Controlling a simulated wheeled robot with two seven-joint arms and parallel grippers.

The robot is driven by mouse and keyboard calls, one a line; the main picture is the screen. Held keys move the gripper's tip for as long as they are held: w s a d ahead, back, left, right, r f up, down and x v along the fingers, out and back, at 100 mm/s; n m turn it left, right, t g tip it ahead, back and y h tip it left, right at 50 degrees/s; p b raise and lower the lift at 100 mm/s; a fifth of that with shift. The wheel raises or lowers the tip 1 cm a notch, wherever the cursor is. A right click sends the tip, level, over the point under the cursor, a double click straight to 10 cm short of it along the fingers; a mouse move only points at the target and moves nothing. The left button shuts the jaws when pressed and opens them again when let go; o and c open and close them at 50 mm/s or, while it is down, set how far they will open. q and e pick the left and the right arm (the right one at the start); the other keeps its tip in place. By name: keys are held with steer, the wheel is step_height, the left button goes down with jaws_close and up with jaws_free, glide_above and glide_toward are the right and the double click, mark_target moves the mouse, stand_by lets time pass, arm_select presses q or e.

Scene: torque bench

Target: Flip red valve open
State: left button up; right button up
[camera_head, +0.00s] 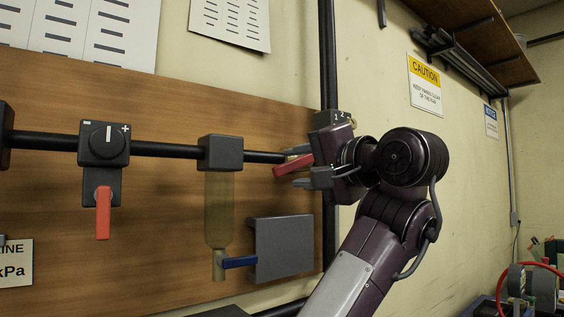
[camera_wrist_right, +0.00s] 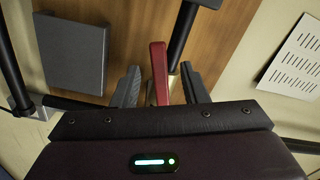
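A red valve handle (camera_head: 292,165) sits at the right end of the black horizontal pipe, at the board's right edge. My right gripper (camera_head: 296,168) is at this handle, with one finger above it and one below. In the right wrist view the red handle (camera_wrist_right: 158,72) stands between the two spread fingers of the gripper (camera_wrist_right: 160,82), with gaps visible on both sides. The handle's base is partly hidden by my gripper. A second red handle (camera_head: 103,213) hangs straight down under a black knob (camera_head: 103,143) further left. My left gripper is not in view.
A blue handle (camera_head: 240,262) is at the foot of a yellowish clear cylinder (camera_head: 219,210). A grey plate (camera_head: 284,248) is mounted beside it and shows in the wrist view (camera_wrist_right: 70,52). A black vertical pipe (camera_head: 328,60) runs close by my right gripper.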

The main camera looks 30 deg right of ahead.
mark_target(286, 169)
steer(key=w+p, duration=0.1)
steer(key=w, duration=0.3)
steer(key=shift+w+a, duration=0.15)
steer(key=shift+a, duration=0.05)
steer(key=shift+w+f+p, duration=0.15)
steer(key=shift+w+p, duration=0.2)
steer(key=shift+w, duration=0.1)
steer(key=shift+s, duration=0.2)
steer(key=shift+c, duration=0.6)
jaws_close()
